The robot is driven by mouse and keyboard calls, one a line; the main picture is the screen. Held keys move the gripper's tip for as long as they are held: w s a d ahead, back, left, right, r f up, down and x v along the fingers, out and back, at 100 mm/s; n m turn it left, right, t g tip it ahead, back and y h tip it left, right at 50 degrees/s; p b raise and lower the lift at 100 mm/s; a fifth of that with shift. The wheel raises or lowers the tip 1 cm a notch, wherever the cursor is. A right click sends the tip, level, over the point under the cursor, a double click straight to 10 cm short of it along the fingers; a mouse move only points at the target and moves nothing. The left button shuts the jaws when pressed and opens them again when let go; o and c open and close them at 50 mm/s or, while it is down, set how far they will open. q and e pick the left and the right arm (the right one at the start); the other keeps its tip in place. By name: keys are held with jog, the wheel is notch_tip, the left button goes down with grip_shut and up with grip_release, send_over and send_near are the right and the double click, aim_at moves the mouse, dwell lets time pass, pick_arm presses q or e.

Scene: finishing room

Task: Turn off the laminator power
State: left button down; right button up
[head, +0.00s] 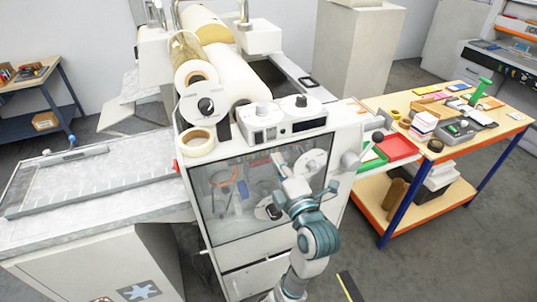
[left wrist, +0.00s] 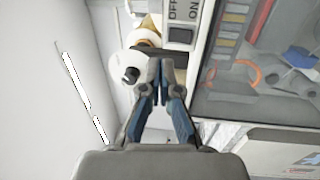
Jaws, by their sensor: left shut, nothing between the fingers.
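The laminator (head: 345,160) is the large white machine in the middle of the head view, with film rolls on top and a clear front window. In the left wrist view, a dark rocker power switch (left wrist: 180,36) sits beside OFF and ON lettering on a light panel. I cannot tell which way the rocker is tipped. My right gripper is not in view.
A film roll (head: 194,74) and a tape roll (head: 197,141) sit on the laminator's upper left. A grey-topped table (head: 90,205) adjoins on the left. A wooden workbench (head: 470,135) with trays and tools stands on the right. Grey floor (head: 440,250) is open at lower right.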

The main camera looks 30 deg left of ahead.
pick_arm(q)
jog(key=s+d, duration=0.2)
jog(key=s, duration=0.1)
jog(key=shift+d+r, duration=0.15)
jog(key=shift+r, duration=0.25)
